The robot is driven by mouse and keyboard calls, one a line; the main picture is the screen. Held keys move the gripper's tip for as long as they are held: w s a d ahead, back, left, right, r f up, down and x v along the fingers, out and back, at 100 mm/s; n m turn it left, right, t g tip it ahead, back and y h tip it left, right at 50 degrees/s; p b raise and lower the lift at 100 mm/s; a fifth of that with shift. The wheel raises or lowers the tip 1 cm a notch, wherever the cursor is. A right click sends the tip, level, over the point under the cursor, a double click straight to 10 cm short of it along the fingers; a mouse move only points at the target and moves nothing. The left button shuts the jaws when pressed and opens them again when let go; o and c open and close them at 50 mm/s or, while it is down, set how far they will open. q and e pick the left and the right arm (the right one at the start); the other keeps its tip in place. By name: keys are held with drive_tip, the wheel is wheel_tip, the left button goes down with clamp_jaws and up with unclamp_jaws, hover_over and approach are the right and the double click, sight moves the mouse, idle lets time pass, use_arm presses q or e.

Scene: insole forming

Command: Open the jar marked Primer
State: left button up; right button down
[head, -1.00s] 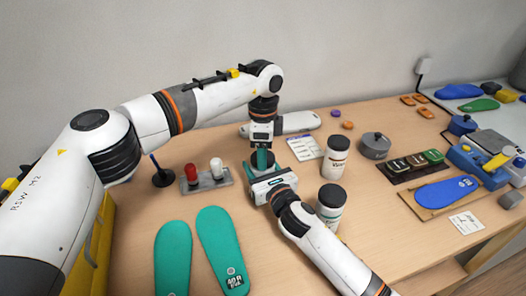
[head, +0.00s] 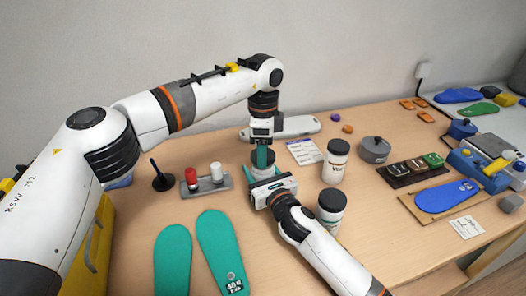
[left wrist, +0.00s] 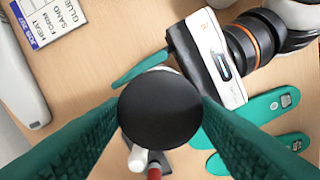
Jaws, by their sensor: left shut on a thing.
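A jar (head: 262,173) stands at the table's middle, mostly hidden by my grippers; its marking cannot be read. Its round black lid (left wrist: 160,110) fills the middle of the left wrist view. My left gripper (head: 262,157) comes down from above, its green fingers shut on the black lid from both sides. Whether the lid is apart from the jar cannot be told. My right gripper (head: 258,183) is low at the jar's near side. One of its green fingers (left wrist: 140,68) shows beside the lid in the left wrist view; the other is hidden, so its grip is unclear.
Two white bottles with black lids (head: 335,162) (head: 331,208) stand close on the right. A grey stand with red and white knobs (head: 206,184) is on the left. Green insoles (head: 173,262) lie in front. A grey lidded pot (head: 374,150) stands farther right.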

use_arm(q)
drive_tip(key=shift+r, duration=0.15)
drive_tip(key=shift+r, duration=1.9)
use_arm(e)
drive_tip(key=shift+c, duration=2.2)
unclamp_jaws()
